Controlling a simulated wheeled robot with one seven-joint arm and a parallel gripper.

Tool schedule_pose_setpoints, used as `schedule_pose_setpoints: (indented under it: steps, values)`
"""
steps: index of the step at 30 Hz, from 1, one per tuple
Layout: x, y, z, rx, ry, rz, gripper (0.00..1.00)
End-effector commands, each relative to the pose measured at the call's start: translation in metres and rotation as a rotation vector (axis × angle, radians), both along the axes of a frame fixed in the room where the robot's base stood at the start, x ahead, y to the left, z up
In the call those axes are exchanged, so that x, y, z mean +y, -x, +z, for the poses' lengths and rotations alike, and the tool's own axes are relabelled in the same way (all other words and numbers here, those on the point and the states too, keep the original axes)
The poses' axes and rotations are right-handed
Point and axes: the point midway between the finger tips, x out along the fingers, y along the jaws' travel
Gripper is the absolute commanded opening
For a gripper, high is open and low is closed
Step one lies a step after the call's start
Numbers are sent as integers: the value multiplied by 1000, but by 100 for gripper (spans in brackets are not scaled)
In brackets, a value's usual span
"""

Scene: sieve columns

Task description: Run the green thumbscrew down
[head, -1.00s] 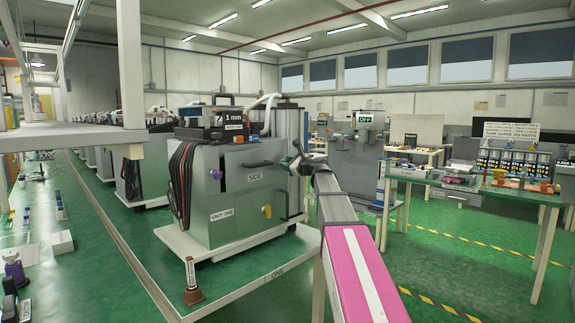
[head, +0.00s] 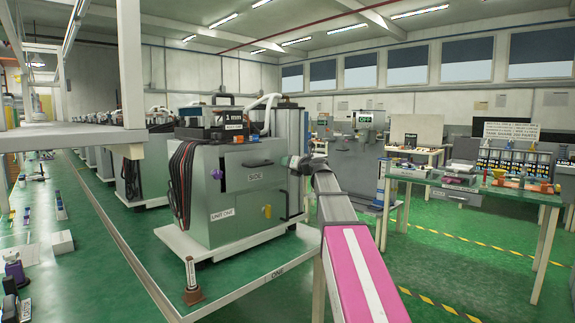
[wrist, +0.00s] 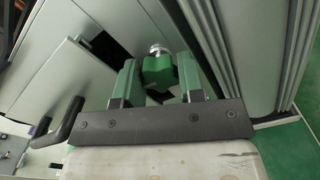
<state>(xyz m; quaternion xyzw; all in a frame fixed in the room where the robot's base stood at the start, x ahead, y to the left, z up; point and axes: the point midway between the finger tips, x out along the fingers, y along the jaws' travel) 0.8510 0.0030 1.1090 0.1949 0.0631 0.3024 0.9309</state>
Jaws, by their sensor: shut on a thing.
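The green thumbscrew (wrist: 157,72) shows in the wrist view as a faceted green knob with a silvery metal end beyond it. My gripper (wrist: 158,82) has its two green fingers on either side of the knob and is shut on it. In the head view my gripper (head: 303,165) is small, at the right side of the grey cabinet marked UNIT (head: 240,190), partly hidden by my wrist. The thumbscrew cannot be made out in the head view.
The cabinet stands on a white platform (head: 170,240) with a small brown-based post (head: 191,280) at its front corner. In the wrist view a black handle (wrist: 65,122) and ribbed grey column (wrist: 295,60) are close by. A green bench (head: 420,180) stands to the right.

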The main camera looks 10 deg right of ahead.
Motion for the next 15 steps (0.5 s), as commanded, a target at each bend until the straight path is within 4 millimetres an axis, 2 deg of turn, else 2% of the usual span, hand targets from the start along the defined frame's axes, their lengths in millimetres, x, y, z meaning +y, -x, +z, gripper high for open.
schedule_pose_setpoints:
  steps: [15]
  values:
    - [0, 2, -2, 274, -370, 1, 12]
